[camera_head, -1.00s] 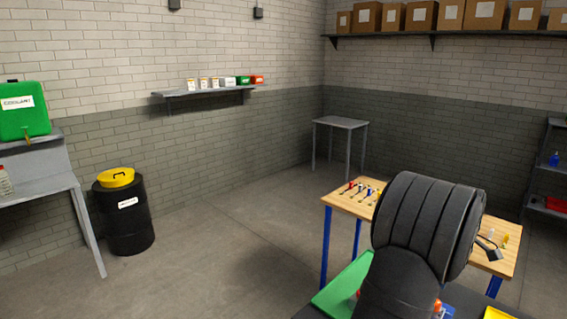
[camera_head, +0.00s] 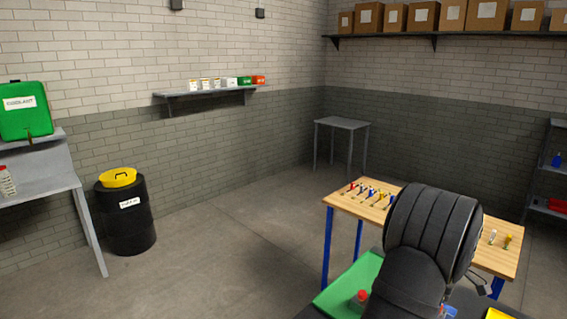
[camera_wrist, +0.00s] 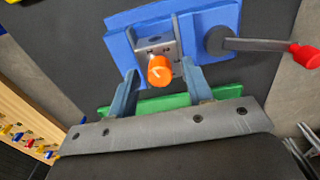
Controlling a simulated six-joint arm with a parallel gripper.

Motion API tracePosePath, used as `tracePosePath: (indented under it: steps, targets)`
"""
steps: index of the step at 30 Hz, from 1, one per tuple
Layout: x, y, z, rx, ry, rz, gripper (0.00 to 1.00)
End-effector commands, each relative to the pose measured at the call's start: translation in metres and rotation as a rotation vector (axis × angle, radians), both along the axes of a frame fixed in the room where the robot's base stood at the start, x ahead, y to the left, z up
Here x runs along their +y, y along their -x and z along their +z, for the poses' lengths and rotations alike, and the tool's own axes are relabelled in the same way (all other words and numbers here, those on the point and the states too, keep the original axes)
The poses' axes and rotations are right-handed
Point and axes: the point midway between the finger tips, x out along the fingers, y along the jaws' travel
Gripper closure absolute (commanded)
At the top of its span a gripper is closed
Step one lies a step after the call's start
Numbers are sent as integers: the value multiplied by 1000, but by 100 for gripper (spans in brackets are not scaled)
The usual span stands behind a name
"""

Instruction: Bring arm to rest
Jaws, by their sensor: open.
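My gripper (camera_wrist: 160,72) is open in the wrist view, its two blue-grey fingers apart with nothing between them that I can see held. An orange knob (camera_wrist: 160,70) on a metal block lies in line with the gap between the fingers; I cannot tell how far beyond the tips it is. The block sits on a blue plate (camera_wrist: 228,18). A lever with a red end (camera_wrist: 304,55) reaches right from a dark round pivot on that plate. In the head view my black arm covers much of the work area, and the gripper is mostly hidden behind it.
A green panel (camera_head: 340,288) with a red-capped part (camera_head: 360,297) lies beside my arm. Behind it stands a wooden workbench (camera_head: 345,203) with several small coloured-handled tools. Open floor (camera_head: 230,255) lies left, with a black drum (camera_head: 127,225) further left.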

Motion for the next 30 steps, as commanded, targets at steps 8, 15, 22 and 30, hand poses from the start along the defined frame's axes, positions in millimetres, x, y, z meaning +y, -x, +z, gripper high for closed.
tracePosePath:
  steps: [8, 15, 22, 30]
  targets:
    - [-1, -1, 23, -3, 3, 3, 54]
    - [-1, -1, 70, -4, 3, 3, 54]
    - [-1, -1, 116, -4, 4, 3, 54]
    - [-1, -1, 170, -4, 4, 3, 54]
